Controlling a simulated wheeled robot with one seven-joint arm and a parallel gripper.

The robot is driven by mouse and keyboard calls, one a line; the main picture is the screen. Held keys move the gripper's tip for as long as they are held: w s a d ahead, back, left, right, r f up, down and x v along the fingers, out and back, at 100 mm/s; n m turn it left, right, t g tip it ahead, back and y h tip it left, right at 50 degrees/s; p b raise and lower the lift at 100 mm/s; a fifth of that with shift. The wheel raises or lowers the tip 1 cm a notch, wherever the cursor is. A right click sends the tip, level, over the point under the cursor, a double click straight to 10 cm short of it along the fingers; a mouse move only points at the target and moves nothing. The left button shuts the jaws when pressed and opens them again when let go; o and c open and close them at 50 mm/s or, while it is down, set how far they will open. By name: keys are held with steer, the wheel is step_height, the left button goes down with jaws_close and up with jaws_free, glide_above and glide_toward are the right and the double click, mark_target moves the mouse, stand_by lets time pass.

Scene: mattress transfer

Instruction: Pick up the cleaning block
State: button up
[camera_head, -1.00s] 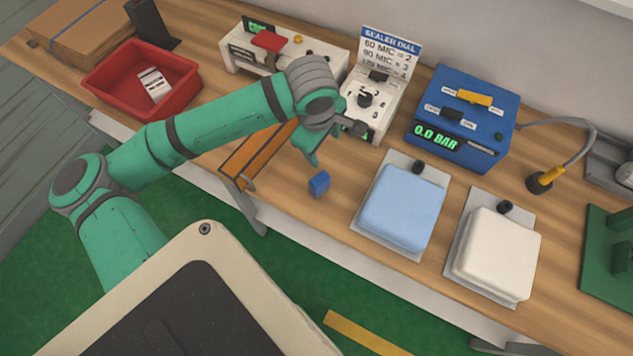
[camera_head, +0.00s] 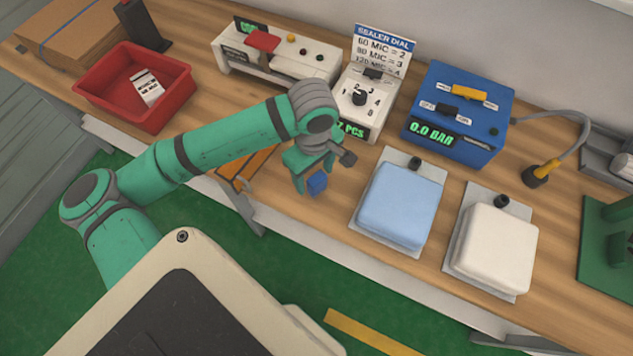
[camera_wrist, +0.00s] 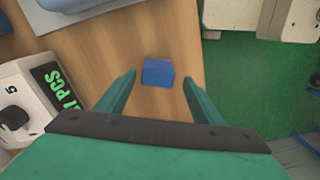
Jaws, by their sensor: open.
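The cleaning block is most likely the small blue block (camera_head: 317,183), which sits on the wooden bench near its front edge. It also shows in the wrist view (camera_wrist: 158,73), just beyond and between my two fingertips. My gripper (camera_head: 306,180) is open and empty in the head view, close above and beside the block. In the wrist view my gripper (camera_wrist: 159,82) has its fingers spread wider than the block, with gaps on both sides. I cannot tell the exact height of the fingertips over the bench.
A light blue pad (camera_head: 402,208) and a white pad (camera_head: 495,250) lie to the right. The sealer box (camera_head: 358,105) and blue pressure box (camera_head: 460,112) stand behind. A red bin (camera_head: 135,88) is at left. An orange-brown strip (camera_head: 247,165) lies left of the block.

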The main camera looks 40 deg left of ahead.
steer(key=shift+w+d+f, duration=0.1)
steer(key=shift+d+f, duration=0.1)
steer(key=shift+f, duration=1.15)
steer(key=shift+w+d+f, duration=0.1)
steer(key=shift+d+f, duration=0.05)
steer(key=shift+f, duration=1.15)
steer(key=shift+c, duration=0.6)
steer(key=c, duration=1.1)
steer(key=shift+c, duration=0.2)
steer(key=shift+r, duration=0.1)
